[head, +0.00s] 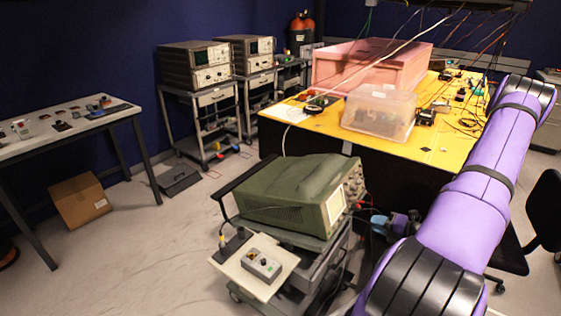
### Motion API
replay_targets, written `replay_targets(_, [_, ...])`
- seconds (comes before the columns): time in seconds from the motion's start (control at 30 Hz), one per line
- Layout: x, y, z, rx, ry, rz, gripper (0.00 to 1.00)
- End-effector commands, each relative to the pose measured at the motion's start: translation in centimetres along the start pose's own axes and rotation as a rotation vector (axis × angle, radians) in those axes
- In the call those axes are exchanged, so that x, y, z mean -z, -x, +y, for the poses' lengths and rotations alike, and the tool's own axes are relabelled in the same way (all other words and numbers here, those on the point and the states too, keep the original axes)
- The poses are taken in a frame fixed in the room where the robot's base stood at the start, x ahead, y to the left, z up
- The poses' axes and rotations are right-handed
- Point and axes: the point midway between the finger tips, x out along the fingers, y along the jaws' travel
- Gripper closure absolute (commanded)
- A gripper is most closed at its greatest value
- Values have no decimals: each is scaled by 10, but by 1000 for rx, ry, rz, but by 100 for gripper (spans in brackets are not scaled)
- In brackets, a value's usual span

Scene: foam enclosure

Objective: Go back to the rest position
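My purple arm (470,205) with dark bands runs from the bottom right up to a bend at the upper right, in front of the yellow table and a black chair. A small dark and bluish part (395,223) shows at the left of my arm, just right of the green oscilloscope. I cannot tell whether it is my gripper. No fingertips can be made out, and nothing held is visible.
A green oscilloscope (290,196) stands on a wheeled cart close to my arm. The yellow table (300,122) holds a clear bin (379,112) and a pink crate (370,66). A black chair (545,212) stands right. Open floor (140,250) lies left.

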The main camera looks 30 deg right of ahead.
Motion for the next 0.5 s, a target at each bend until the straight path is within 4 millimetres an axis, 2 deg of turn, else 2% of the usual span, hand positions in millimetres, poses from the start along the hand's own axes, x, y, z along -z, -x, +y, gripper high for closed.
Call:
replay_targets(0.17, [0, -1, 3, -1, 11, 7, 76])
replay_targets(0.27, [-1, -5, 16, -4, 67, 45, 76])
replay_targets(0.37, [-1, -14, 44, -13, 188, 124, 76])
replay_targets(0.5, [5, -28, 96, -40, 419, 273, 76])
